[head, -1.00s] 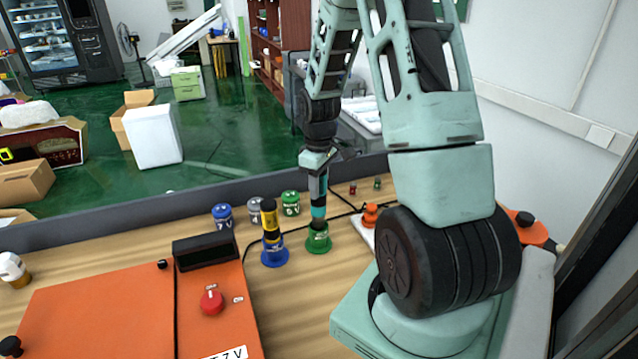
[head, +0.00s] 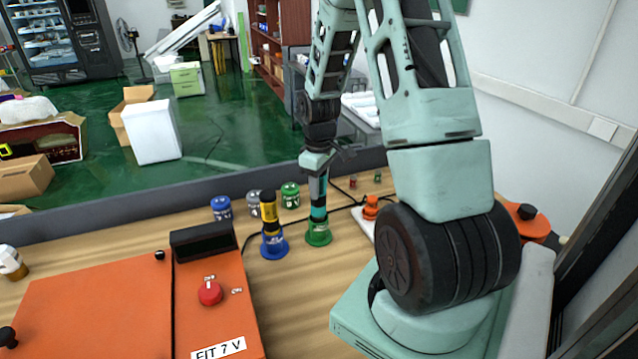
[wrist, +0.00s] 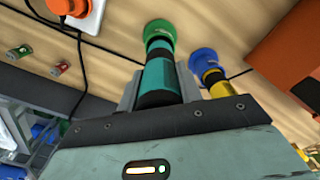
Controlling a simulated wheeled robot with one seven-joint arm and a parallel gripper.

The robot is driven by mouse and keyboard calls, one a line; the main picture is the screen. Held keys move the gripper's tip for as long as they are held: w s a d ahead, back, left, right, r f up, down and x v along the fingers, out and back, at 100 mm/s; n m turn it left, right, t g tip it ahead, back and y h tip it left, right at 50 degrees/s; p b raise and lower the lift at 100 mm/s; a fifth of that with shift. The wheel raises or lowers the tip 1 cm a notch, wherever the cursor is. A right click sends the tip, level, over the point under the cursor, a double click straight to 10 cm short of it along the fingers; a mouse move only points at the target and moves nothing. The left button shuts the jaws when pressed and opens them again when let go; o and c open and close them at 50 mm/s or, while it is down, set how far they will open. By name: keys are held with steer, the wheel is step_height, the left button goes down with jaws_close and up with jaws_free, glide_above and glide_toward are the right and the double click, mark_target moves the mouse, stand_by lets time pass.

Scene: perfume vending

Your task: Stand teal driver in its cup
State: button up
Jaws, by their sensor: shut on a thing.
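The teal driver (wrist: 158,75), banded teal and black, is between the fingers of my gripper (wrist: 157,85), which is shut on it. In the head view the driver (head: 319,213) is upright, with its lower end at the green cup (head: 318,236) on the table. In the wrist view the driver lines up with the green cup (wrist: 160,32); its tip is hidden, and how deep it sits cannot be told. My gripper (head: 318,180) is above the cup in the head view.
A yellow and black driver (head: 269,212) stands in a blue cup (head: 274,247) just left. Blue, grey and green jars (head: 290,195) stand behind. An orange box (head: 110,310) with a red knob (head: 210,293) fills the front left. A black cable runs behind the cups.

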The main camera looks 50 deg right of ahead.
steer(key=shift+f+b, duration=0.8)
steer(key=shift+f, duration=0.5)
steer(key=shift+f+b, duration=0.4)
steer(key=shift+f, duration=0.2)
steer(key=o, duration=1.2)
steer(key=shift+c, duration=0.2)
steer(key=shift+r, duration=0.1)
step_height(320, 180, up, 17)
steer(key=shift+r+b, duration=0.1)
steer(key=shift+b, duration=0.85)
